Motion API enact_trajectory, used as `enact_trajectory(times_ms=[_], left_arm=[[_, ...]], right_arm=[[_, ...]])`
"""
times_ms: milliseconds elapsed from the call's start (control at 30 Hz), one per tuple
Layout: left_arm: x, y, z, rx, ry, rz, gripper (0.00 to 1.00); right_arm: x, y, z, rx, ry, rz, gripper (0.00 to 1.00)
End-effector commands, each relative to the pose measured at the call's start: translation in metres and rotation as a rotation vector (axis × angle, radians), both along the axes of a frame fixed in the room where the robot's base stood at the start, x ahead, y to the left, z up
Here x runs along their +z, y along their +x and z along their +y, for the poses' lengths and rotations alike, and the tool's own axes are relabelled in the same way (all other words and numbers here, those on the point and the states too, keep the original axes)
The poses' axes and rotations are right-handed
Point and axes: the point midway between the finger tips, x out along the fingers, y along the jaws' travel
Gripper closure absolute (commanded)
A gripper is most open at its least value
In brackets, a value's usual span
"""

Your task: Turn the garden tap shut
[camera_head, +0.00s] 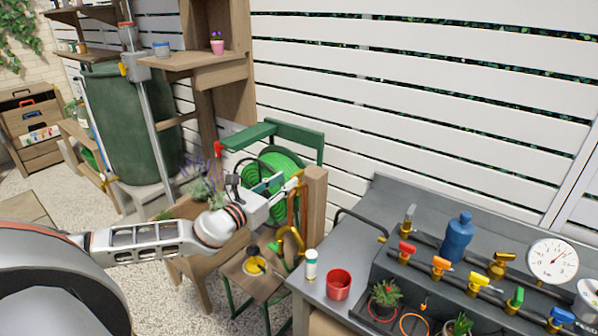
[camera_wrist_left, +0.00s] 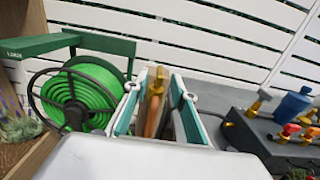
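The garden tap has a brass curved spout (camera_head: 292,240) and a copper-coloured pipe beside a wooden post (camera_head: 316,205). A small orange-brass part (camera_head: 293,184) shows at its top, right by my left gripper (camera_head: 279,188). In the left wrist view, an orange-brown upright part of the tap (camera_wrist_left: 153,108) with a brass top stands between the two fingers of my left gripper (camera_wrist_left: 157,103). The fingers are apart, with gaps visible beside it; contact is unclear. The tap's lower part is hidden in that view. My right gripper is not in view.
A green hose reel (camera_head: 275,172) is close behind the left gripper. The grey bench (camera_head: 345,240) at right holds a white bottle (camera_head: 311,264), a red pot (camera_head: 339,284), a blue bottle (camera_head: 457,238) and several coloured valves.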

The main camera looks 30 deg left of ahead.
Motion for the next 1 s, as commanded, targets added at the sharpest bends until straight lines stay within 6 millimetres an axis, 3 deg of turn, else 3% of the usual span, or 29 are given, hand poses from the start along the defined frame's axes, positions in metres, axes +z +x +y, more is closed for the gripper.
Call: enact_trajectory(times_ms=[400,867,967,1000], left_arm=[[0.001,0.053,-0.004,0.001,-0.004,-0.001,0.74],[0.000,0.063,-0.006,-0.001,-0.004,0.001,0.74],[0.000,0.063,-0.006,-0.001,-0.004,0.001,1.00],[0.000,0.063,-0.006,-0.001,-0.004,0.001,1.00]], right_arm=[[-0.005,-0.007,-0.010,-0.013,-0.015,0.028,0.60],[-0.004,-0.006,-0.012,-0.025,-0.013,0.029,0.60],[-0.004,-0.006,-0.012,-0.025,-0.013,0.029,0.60],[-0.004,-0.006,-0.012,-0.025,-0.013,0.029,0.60]])
